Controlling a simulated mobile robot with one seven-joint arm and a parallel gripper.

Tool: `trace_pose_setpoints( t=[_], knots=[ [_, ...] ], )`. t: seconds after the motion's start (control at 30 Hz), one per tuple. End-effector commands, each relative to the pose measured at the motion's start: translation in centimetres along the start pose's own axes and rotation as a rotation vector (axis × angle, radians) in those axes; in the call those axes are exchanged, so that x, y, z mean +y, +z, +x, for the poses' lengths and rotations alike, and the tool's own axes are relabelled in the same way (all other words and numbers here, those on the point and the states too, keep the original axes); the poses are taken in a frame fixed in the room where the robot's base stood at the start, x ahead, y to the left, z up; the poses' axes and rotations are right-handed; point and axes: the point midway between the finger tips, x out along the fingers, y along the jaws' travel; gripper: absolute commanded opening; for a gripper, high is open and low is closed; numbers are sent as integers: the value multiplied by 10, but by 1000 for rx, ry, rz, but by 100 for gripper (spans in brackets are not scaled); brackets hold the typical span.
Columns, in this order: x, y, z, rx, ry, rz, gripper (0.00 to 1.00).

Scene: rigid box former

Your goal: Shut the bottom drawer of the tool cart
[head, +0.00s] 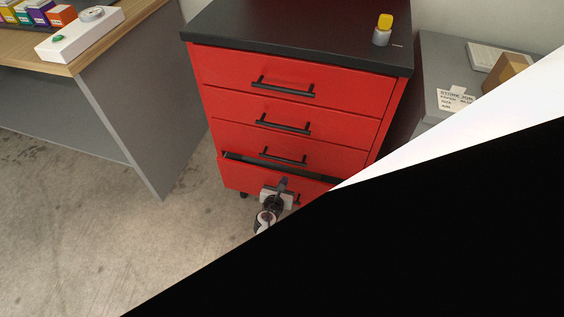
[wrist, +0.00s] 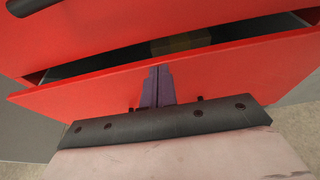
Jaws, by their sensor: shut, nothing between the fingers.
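The red tool cart (head: 296,72) with a dark top stands in the middle of the head view. Its bottom drawer (head: 236,176) is partly open, with a dark gap above its front. In the wrist view the red drawer front (wrist: 230,75) crosses the picture, and something brown lies inside the drawer. My gripper (head: 283,181) is shut and empty at the drawer front. In the wrist view its fingers (wrist: 157,72) are together against or just before the front, tips near the top edge; contact cannot be told. The drawer's handle is mostly hidden by my gripper.
The drawers above look shut, with black bar handles (head: 283,86). A yellow-capped bottle (head: 382,30) stands on the cart top. A wooden-topped desk (head: 95,50) is at left, a grey surface with a cardboard box (head: 508,70) at right. Bare floor (head: 100,230) lies front left.

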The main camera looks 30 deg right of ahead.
Motion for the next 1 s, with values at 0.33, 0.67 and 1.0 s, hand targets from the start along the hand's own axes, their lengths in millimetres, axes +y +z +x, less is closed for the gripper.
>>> trace_pose_setpoints(
  t=[0.33,0.67,1.0],
  knots=[
    [0,1,2,-1,0,0,0],
    [0,13,42,-1,-1,-1,0],
    [0,17,47,-4,1,1,0]
  ],
)
